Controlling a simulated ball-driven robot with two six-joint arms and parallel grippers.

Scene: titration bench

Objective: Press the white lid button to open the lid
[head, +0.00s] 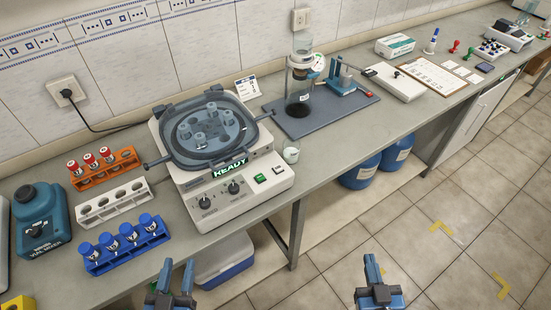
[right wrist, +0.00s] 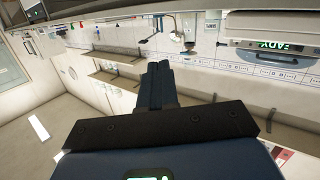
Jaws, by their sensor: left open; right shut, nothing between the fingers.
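The centrifuge (head: 190,178) stands on the bench at the left of the head view, its display reading READY. Its grey-framed, see-through lid (head: 168,141) appears to lie down over the rotor (head: 207,130). On the front panel, a small pale button (head: 278,169) sits beside a green button (head: 261,178), right of two black knobs. My left gripper (head: 177,272) is open and empty, in front of the bench edge, apart from the centrifuge. My right gripper (head: 372,266) is shut and empty over the floor, right of the centrifuge; its closed fingers show in the right wrist view (right wrist: 160,84).
A small white cup (head: 291,155) stands close to the panel's right side. The space in front of the bench is free.

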